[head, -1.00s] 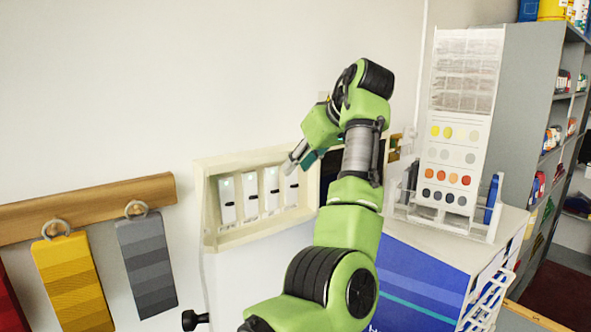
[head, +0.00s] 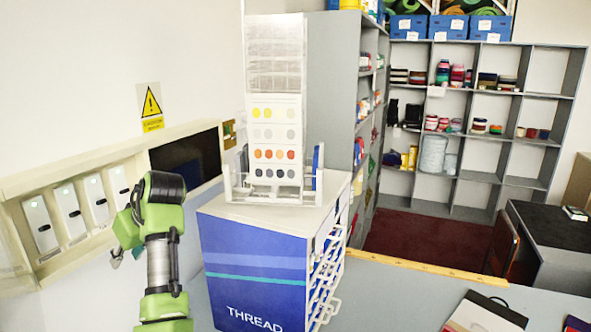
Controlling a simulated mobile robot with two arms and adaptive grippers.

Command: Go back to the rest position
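My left arm, green with dark bands, rises from the bottom at the left of the head view and bends over. My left gripper (head: 116,257) is a small grey shape beyond the green wrist, in front of the wall below the white switch units. Most of it is hidden by the wrist, so its opening does not show. I see nothing held in it. My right gripper is not in view.
The blue thread cabinet (head: 255,262) stands right of my arm, with a swatch display (head: 274,150) on top. White switch units (head: 68,212) sit in a framed wall recess. Grey shelves (head: 483,110) and a dark red rug (head: 425,240) lie farther back.

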